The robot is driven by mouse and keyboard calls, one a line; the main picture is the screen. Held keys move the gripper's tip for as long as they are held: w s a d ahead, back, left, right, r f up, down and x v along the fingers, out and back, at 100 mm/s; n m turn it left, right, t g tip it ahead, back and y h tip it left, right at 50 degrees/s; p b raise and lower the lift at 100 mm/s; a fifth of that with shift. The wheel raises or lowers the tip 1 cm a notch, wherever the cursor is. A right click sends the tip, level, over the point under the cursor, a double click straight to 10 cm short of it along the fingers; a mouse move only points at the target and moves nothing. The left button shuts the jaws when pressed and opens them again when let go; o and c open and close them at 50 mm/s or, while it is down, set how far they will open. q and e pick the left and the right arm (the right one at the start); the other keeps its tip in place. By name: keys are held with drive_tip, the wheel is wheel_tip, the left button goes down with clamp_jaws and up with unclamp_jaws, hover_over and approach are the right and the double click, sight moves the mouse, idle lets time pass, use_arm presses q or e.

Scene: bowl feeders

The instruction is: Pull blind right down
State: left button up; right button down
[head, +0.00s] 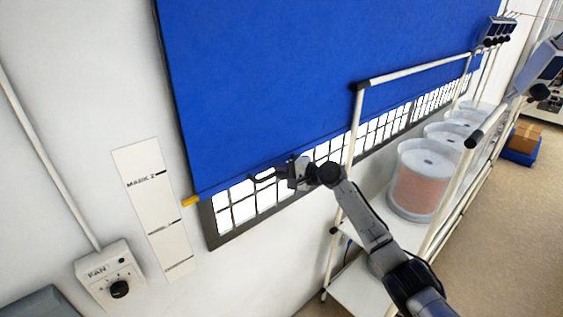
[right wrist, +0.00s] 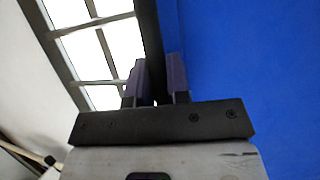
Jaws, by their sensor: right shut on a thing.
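The blue blind (head: 280,80) hangs over a barred window (head: 235,210), with a strip of window bare below it. A yellow pointer (head: 190,201) sticks out at the left end of its bottom edge. Beside it, a white scale strip (head: 153,205) reads "MARK 2" at its top line. The pointer sits between the top and middle lines, closer to the middle one. My right gripper (head: 268,175) is at the blind's bottom edge, shut on it. In the right wrist view the fingers (right wrist: 157,85) straddle the dark bottom bar (right wrist: 149,35). My left gripper is not in view.
A white-framed rack (head: 415,70) with round bowl feeders (head: 422,180) stands to the right, close to my right arm. A fan control box (head: 112,275) is on the wall at lower left. Open floor (head: 510,240) lies at far right.

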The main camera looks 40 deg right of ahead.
wheel_tip(320, 180, down, 26)
drive_tip(key=b, duration=1.5)
drive_tip(key=c, duration=1.5)
unclamp_jaws()
drive_tip(key=shift+f, duration=0.1)
drive_tip(key=o, duration=0.4)
drive_tip(key=shift+r, duration=0.2)
drive_tip(key=shift+d, duration=0.1)
